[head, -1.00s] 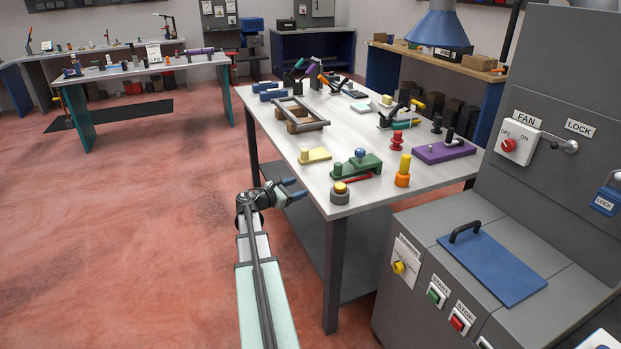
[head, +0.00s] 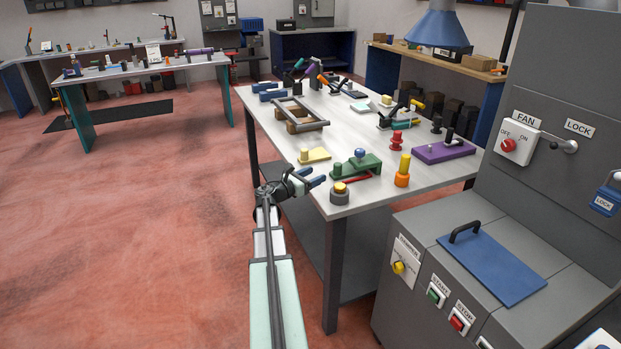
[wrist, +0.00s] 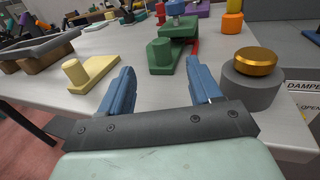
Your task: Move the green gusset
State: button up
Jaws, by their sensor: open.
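The green gusset (head: 369,164) lies on the near part of the white worktable, with an upright green peg at its left end and a blue knob on top. In the wrist view the gusset (wrist: 180,30) is straight ahead, its peg showing between my finger lines. My gripper (head: 311,178) is at the table's near left edge, to the left of the gusset. Its two blue fingers (wrist: 160,70) are spread and empty, pointing toward the gusset and apart from it.
A yellow pegged block (wrist: 88,75) stands left of the fingers. A grey cylinder with an orange cap (wrist: 252,75) stands close on the right. A red bar (head: 357,178) lies beside the gusset. An orange-yellow post (head: 403,172) and a purple block (head: 444,152) are farther right.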

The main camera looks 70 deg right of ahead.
aim_at(335, 166)
jog(key=x, duration=1.2)
jog(key=shift+s+d, duration=0.15)
jog(key=shift+d, duration=0.2)
grip_shut()
